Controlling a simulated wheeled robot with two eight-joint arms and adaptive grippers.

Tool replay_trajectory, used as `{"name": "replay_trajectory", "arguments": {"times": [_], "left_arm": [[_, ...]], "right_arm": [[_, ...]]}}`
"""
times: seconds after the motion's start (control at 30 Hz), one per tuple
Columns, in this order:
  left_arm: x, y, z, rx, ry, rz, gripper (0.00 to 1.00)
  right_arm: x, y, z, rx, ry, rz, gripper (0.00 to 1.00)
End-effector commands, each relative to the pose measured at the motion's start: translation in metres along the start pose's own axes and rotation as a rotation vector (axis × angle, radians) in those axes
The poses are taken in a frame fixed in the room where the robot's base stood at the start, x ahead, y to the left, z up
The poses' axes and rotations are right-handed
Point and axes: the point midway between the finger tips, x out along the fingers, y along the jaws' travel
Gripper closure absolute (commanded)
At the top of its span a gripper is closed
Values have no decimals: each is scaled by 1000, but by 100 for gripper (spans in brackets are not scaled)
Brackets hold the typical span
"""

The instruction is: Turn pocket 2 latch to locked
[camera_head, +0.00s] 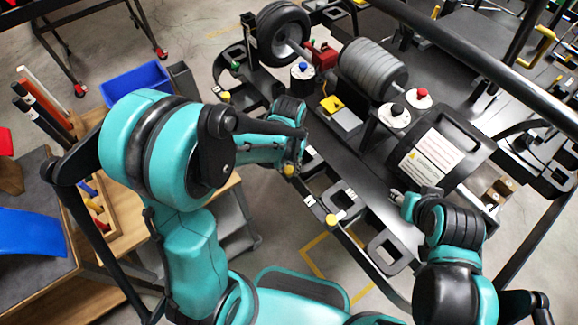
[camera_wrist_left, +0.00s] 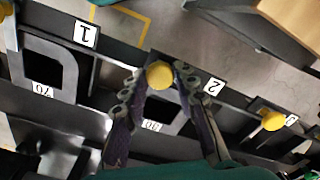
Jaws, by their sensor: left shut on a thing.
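The pocket 2 latch has a yellow knob (camera_wrist_left: 160,74), close to the white "2" label (camera_wrist_left: 213,86) in the left wrist view. My left gripper (camera_wrist_left: 159,80) is shut on this knob, with one finger on each side. In the head view the knob (camera_head: 289,171) shows at the tip of my left gripper (camera_head: 291,165). The latch's lever is mostly hidden by the fingers, so its angle cannot be told. My right gripper (camera_head: 402,199) is low over the kart stand at the right, its fingers too small to read.
A second yellow knob (camera_head: 332,219) is nearer on the black stand edge. Another yellow knob (camera_wrist_left: 275,120) lies right of pocket 2 in the wrist view. The "1" label (camera_wrist_left: 86,34) is to its left. A wheel (camera_head: 284,31) and grey roller (camera_head: 372,68) stand behind.

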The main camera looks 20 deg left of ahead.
Motion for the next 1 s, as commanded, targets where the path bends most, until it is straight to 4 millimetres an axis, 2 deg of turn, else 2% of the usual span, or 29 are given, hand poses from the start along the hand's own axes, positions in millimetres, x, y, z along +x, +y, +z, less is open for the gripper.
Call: {"name": "replay_trajectory", "arguments": {"times": [1.0], "left_arm": [[0,0,0,948,0,0,100]], "right_arm": [[12,0,9,0,0,0,57]]}}
